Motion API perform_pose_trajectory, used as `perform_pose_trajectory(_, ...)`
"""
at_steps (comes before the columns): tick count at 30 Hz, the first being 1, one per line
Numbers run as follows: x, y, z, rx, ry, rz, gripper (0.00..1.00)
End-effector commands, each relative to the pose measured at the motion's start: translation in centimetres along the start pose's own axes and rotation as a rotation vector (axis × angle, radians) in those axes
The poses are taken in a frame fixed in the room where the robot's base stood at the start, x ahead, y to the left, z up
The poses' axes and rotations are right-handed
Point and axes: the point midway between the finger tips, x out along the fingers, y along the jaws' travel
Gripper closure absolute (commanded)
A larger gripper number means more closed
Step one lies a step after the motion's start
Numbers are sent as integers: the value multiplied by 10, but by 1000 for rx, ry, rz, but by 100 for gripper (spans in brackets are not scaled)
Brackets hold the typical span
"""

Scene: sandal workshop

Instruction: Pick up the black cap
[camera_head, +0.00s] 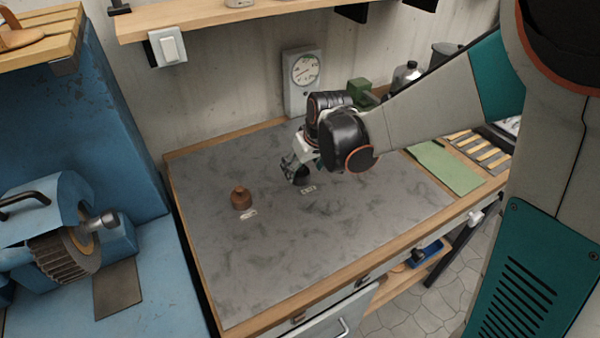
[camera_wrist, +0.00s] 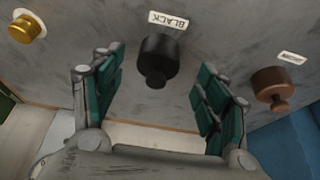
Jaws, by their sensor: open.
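The black cap (camera_wrist: 157,58) stands on the grey work mat in the wrist view, a dark round body with a small knob. A white label reading BLACK (camera_wrist: 168,20) lies beside it. My gripper (camera_wrist: 161,62) is open, with a green-padded finger on either side of the black cap in the picture. I cannot tell whether the fingers touch it. In the head view my gripper (camera_head: 292,167) is low over the mat, and the black cap (camera_head: 302,177) is partly hidden by it.
A brown cap (camera_head: 241,198) with a label stands left of my gripper on the mat (camera_head: 290,270); the wrist view shows it at right (camera_wrist: 272,88). A gold cap (camera_wrist: 24,28) is at the other side. A gauge (camera_head: 303,72) stands at the back wall. The mat's front is clear.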

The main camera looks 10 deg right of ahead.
Motion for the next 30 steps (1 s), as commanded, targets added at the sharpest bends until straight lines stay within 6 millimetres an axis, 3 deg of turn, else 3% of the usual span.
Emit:
perform_pose_trajectory(1, 12, 1, 0, 0, 0, 0, 32)
perform_pose_trajectory(6, 33, 2, -1, 0, 0, 0, 32)
perform_pose_trajectory(13, 34, 2, -1, 0, 0, 0, 32)
perform_pose_trajectory(14, 34, 2, -1, 0, 0, 0, 35)
perform_pose_trajectory(19, 34, 2, -1, 0, 0, 0, 73)
perform_pose_trajectory(30, 34, 2, -2, 0, 0, 0, 76)
